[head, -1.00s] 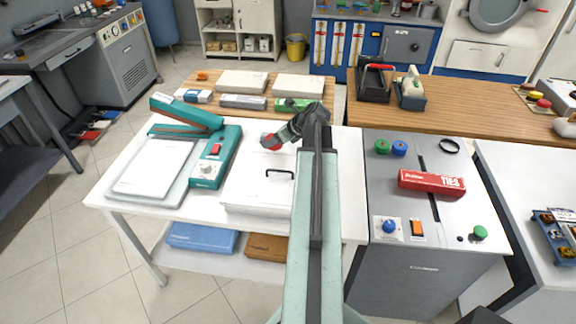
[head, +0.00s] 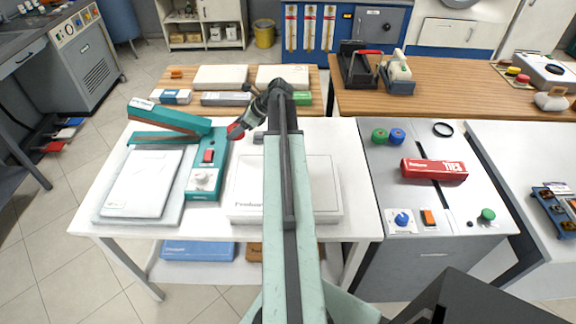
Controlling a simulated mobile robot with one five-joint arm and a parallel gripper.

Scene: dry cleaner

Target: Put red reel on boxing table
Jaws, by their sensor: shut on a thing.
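A red reel (head: 236,131) shows at the tip of my gripper (head: 244,123), which is shut on it. Reel and gripper appear above the back part of a white table (head: 352,221), just right of the teal sealer's right edge. The height above the table is hard to judge. The white table carries a teal sealer (head: 203,185) with a white pad, and a flat white box (head: 327,190) partly hidden by my arm. Behind it stands a wooden table (head: 189,109) with flat boxes. No label shows which one is the boxing table.
Right of the white table, a grey machine (head: 385,168) carries a red carton (head: 434,170) and green and blue reels (head: 397,136). A longer wooden counter (head: 450,98) stands behind it. My arm crosses the middle of the view. Floor is clear at lower left.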

